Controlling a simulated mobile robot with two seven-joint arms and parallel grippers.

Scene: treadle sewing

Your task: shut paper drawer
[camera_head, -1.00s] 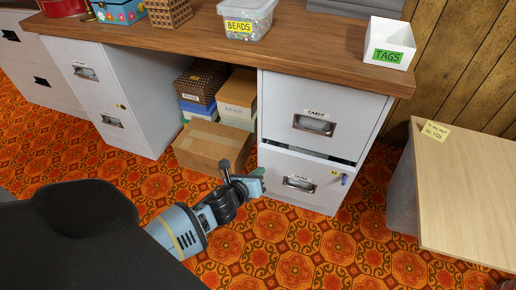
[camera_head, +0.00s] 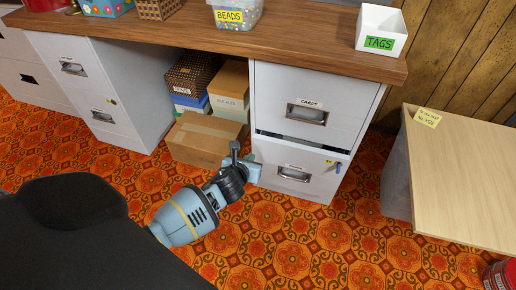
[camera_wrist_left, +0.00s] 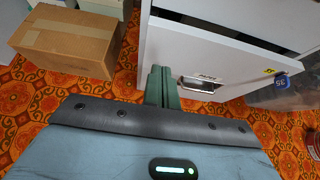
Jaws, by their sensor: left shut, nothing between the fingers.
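The paper drawer (camera_head: 316,169) is the lower drawer of the white cabinet under the right end of the desk. It stands slightly out, with a dark gap along its top edge. It has a metal label-and-pull handle (camera_head: 294,174) and a blue tag at its right. My left gripper (camera_head: 249,168) is shut and empty, its tips at the left part of the drawer front. In the left wrist view the shut green fingers (camera_wrist_left: 162,88) point at the drawer front (camera_wrist_left: 222,72), left of the handle; whether they touch it I cannot tell. My right gripper is out of view.
The upper drawer (camera_head: 340,95) is shut. A cardboard box (camera_head: 202,140) and stacked boxes stand left of the cabinet. A light wooden table (camera_head: 470,180) stands at the right, with a red tin (camera_head: 500,276) near it. Patterned floor in front is clear.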

